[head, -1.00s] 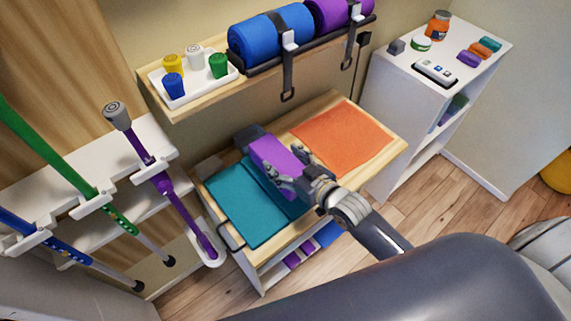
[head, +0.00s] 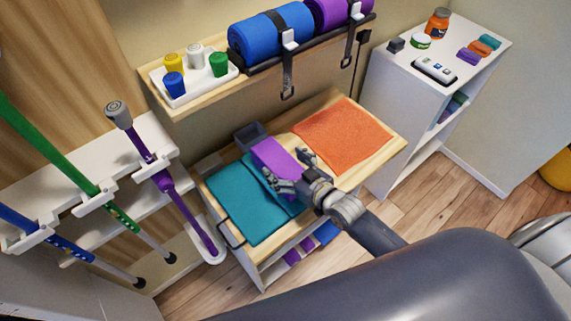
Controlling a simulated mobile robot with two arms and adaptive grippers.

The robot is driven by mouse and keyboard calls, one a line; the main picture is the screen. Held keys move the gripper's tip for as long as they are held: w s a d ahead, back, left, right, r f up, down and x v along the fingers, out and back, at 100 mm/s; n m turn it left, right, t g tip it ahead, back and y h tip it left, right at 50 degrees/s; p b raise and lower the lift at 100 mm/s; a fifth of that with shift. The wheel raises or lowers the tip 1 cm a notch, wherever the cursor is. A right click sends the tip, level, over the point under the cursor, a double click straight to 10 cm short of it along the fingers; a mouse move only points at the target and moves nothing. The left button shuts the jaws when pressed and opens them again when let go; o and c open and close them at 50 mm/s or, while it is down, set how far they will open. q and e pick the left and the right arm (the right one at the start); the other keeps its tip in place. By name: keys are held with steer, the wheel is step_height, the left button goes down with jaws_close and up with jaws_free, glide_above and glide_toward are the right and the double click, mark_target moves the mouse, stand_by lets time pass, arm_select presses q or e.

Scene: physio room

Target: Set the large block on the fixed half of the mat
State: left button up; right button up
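The large block (head: 274,155) is purple and lies over the far right part of the teal mat (head: 238,208), close to its upper edge. Its near end is between the fingers of my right gripper (head: 289,170), which appears shut on it; the fingers hide part of that end. I cannot tell whether the block's underside touches the mat. The mat lies on the left of a low wooden table, with a raised or folded strip along its right side, partly under the hand. My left gripper is not in view.
An orange mat (head: 344,134) covers the right of the tabletop (head: 388,158). A small grey bin (head: 250,134) stands behind the block. A wall shelf with rolled mats (head: 265,38) overhangs the back. A rack with poles (head: 165,185) stands left, a white cabinet (head: 400,105) right.

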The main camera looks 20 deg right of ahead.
steer(key=b+v, duration=0.1)
steer(key=v, duration=1.1)
steer(key=shift+r, duration=0.2)
stand_by(0.3)
